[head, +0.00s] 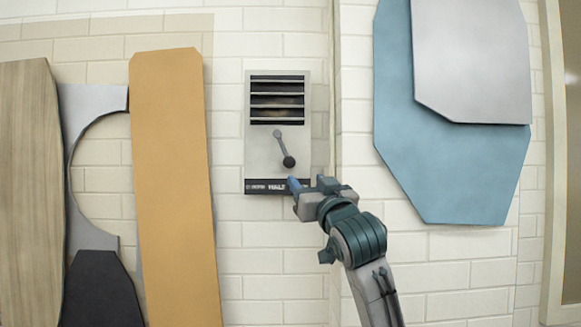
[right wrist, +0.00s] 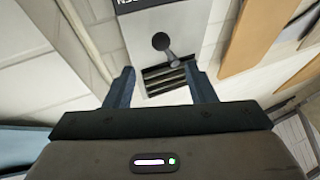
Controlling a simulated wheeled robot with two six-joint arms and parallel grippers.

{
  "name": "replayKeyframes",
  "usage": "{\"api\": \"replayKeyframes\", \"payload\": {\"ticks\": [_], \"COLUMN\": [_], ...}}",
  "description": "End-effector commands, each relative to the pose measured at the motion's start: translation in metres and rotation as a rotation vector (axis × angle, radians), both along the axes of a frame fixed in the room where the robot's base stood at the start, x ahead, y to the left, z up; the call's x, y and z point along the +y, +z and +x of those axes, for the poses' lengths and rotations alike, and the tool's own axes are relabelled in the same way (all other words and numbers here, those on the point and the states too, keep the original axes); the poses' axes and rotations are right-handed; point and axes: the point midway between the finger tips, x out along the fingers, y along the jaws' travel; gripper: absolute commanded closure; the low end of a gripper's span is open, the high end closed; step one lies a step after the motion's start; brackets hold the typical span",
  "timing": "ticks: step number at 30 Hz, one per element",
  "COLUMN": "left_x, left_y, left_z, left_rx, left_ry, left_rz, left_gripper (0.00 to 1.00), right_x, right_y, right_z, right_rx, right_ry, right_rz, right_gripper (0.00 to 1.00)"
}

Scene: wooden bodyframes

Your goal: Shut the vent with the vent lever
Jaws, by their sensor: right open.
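The vent (head: 278,96) is a pale grey wall panel with dark slots between several slats, and the slots show open. My right gripper (head: 296,184) is just below the knob, near the panel's lower edge, apart from the lever. In the right wrist view the gripper (right wrist: 160,88) is open and empty, with the lever (right wrist: 164,45) and slats (right wrist: 166,78) ahead of its fingers. My left gripper is not in view.
Wooden and grey boards (head: 172,180) lean on the white brick wall at the left. Blue and grey panels (head: 440,165) hang at the right. A thin vertical pipe or edge (head: 334,80) runs beside the vent. The wall below the vent is bare.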

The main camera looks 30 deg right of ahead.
Motion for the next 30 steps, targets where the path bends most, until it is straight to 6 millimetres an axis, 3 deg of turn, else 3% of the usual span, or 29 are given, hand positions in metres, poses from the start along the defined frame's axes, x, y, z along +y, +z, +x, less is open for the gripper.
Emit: {"api": "replayKeyframes", "payload": {"ticks": [16,21,30], "left_x": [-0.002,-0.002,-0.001], "left_y": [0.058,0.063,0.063], "left_z": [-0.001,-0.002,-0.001], "left_rx": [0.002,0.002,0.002], "left_ry": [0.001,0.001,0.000], "left_rz": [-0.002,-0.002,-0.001], "left_gripper": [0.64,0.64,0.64], "right_x": [-0.018,-0.020,-0.021], "right_y": [0.038,0.039,0.038], "right_z": [0.082,0.093,0.095], "right_rx": [0.004,0.004,0.003], "right_ry": [0.000,0.000,0.000], "right_rz": [0.002,0.001,0.000], "right_gripper": [0.50,0.50,0.50]}}
